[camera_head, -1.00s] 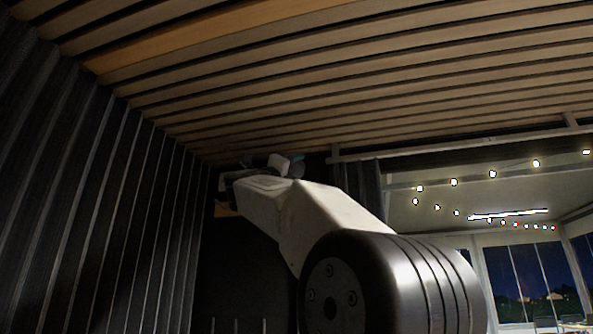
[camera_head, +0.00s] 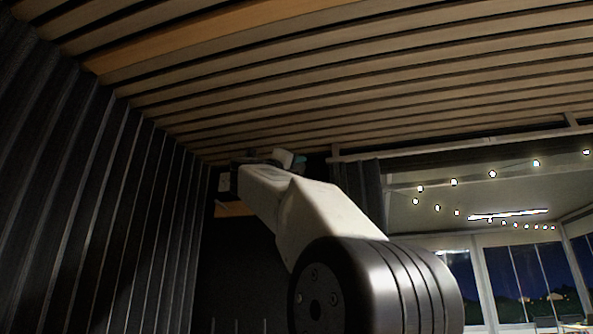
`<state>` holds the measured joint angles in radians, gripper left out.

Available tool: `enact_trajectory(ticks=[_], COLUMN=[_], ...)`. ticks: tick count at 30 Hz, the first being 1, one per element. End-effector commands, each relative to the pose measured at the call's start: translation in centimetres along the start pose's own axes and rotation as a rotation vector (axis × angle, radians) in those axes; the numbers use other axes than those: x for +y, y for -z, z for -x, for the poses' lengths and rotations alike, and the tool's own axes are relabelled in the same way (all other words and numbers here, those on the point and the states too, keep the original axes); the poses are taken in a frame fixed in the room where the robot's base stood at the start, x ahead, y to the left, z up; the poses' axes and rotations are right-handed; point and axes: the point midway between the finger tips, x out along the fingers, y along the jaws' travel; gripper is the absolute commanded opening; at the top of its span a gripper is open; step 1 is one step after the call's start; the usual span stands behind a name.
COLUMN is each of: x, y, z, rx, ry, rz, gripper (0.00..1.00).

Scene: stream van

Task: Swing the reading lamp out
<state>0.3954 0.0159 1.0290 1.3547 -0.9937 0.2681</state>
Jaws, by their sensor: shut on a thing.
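My white arm reaches up from the lower middle toward the dark corner under the ceiling. My gripper (camera_head: 252,159) is at its far end, small and dark, and mostly hidden behind my own wrist. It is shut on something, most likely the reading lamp. The lamp itself cannot be made out clearly in the head view; the far end of my arm covers that spot.
A dark ribbed wall (camera_head: 90,200) runs close along the left of my arm. A slatted wooden ceiling (camera_head: 350,80) lies above. A dark curtain (camera_head: 365,185) hangs just right of the arm. String lights and windows (camera_head: 525,270) are farther right.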

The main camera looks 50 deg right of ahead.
Motion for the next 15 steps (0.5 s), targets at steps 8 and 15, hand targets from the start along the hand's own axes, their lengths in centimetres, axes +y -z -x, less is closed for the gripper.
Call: enact_trajectory(ticks=[8, 15], x=[-0.63, -0.63], y=[-0.37, -0.39], z=[-0.12, -0.06], rx=[0.096, 0.122], ry=[-0.183, -0.248], rz=[0.062, 0.089], gripper=[0.18, 0.18])
